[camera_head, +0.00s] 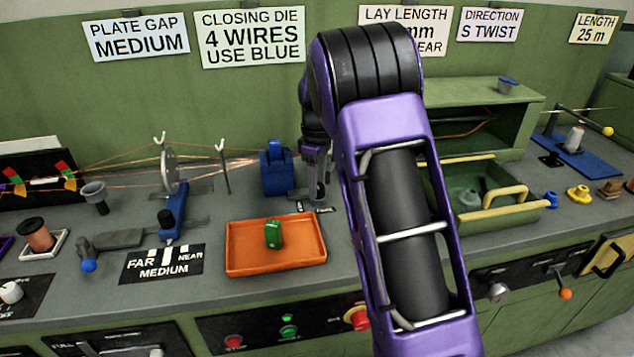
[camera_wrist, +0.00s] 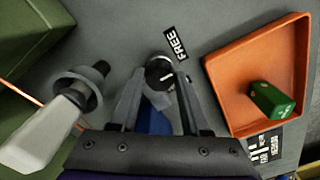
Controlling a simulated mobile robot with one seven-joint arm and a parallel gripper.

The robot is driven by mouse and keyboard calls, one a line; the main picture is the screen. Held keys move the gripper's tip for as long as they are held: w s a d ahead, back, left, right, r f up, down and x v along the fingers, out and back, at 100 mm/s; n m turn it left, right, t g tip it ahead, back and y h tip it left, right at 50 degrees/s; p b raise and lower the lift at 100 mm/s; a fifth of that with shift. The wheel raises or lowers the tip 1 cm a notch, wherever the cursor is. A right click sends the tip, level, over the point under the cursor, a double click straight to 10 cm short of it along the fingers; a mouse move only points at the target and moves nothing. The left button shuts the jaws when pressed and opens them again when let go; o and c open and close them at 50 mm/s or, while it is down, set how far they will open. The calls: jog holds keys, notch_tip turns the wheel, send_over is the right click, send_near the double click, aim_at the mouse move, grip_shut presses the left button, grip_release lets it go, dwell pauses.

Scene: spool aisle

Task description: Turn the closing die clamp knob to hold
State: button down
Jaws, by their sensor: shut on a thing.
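The clamp knob (camera_wrist: 158,68) is a dark round knob with a pale mark, low on the grey bench, in the wrist view. A black FREE label (camera_wrist: 174,42) lies just beside it. My gripper (camera_wrist: 160,76) has its two fingers on either side of the knob, shut on it. In the head view my gripper (camera_head: 318,190) reaches down to the bench right of the blue die block (camera_head: 276,172). Small black-and-white labels (camera_head: 318,210) lie at its foot. The fingers hide the knob there. No HOLD label is readable, and which way the mark points is unclear.
An orange tray (camera_head: 240,268) with a green block (camera_head: 273,234) stands in front of the gripper. Copper wires (camera_head: 215,162) run in from the left to the blue block. A green bin with yellow handles (camera_head: 505,205) stands at the right. A sign reads 4 WIRES USE BLUE (camera_head: 250,38).

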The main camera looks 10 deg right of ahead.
jog(key=shift+m, duration=0.3)
jog(key=m+p, duration=0.2)
jog(key=m, duration=0.1)
jog(key=shift+r+m+p, duration=0.15)
jog(key=shift+m+p, duration=0.15)
jog(key=shift+m, duration=0.1)
jog(key=m+p, duration=0.2)
jog(key=m, duration=0.2)
jog(key=m+p, duration=0.1)
jog(key=m, duration=0.4)
jog(key=m+p, duration=0.1)
jog(key=m, duration=0.3)
jog(key=shift+d+p, duration=0.1)
jog(key=shift+p, duration=0.2)
jog(key=shift+m, duration=0.3)
jog(key=shift+c, duration=1.9)
grip_release()
